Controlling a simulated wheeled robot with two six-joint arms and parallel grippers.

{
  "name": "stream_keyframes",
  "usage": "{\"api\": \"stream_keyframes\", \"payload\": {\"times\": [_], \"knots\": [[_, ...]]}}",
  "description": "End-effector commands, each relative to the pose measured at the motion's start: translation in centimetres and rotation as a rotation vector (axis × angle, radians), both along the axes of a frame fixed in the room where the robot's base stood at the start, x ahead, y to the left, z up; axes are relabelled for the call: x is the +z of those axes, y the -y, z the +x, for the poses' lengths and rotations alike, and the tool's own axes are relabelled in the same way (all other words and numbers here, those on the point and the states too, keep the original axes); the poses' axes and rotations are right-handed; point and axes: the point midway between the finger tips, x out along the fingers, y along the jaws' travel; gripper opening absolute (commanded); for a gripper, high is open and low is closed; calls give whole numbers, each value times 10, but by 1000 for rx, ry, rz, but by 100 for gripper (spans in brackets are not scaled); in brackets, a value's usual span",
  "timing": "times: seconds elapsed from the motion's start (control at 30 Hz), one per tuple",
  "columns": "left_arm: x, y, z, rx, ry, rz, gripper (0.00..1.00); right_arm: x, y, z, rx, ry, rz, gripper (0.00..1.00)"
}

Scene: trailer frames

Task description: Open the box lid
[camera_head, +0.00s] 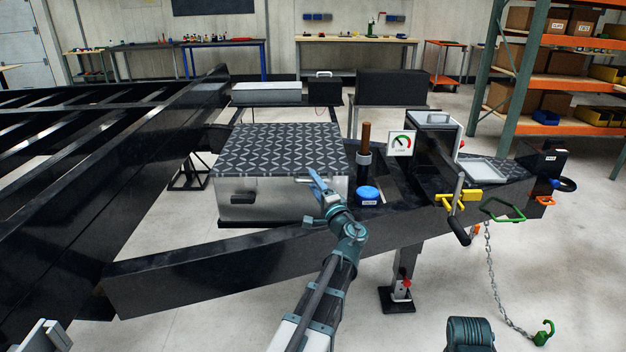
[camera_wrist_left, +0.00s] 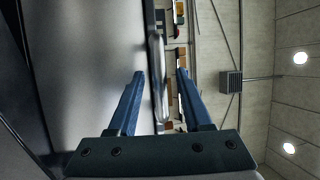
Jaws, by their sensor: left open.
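The box (camera_head: 235,210) is silver, with a dark, diamond-patterned lid (camera_head: 275,148) lying flat and closed on top. A dark handle (camera_head: 242,197) shows on the left of its front face. My left gripper (camera_head: 318,183) is at the right part of the box's front, just below the lid edge. In the left wrist view, its blue fingers (camera_wrist_left: 160,74) are open, on either side of a thin lid edge with a rounded silver bar (camera_wrist_left: 159,80). The smooth silver box face (camera_wrist_left: 95,75) fills the left there. I cannot tell whether the fingers touch the bar.
The box sits within the black trailer frame (camera_head: 200,268). Right of it stand a brown-handled post (camera_head: 365,140), a blue round cap (camera_head: 368,194), a gauge card (camera_head: 400,143) and a yellow-handled latch (camera_head: 460,198). Orange shelving (camera_head: 550,115) is at the right. Space above the lid looks clear.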

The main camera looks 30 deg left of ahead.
Motion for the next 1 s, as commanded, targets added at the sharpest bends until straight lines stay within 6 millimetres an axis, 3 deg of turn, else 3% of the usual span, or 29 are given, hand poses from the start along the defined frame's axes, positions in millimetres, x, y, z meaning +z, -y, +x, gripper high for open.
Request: {"api": "stream_keyframes", "payload": {"times": [0.47,0.77,1.0], "knots": [[2,-10,7,-1,-1,1,50,2,0,0,0,0,0,50],[2,-10,7,-1,0,0,0,2,0,0,0,0,0,50],[2,-10,7,-1,0,0,0,2,0,0,0,0,0,50]]}}
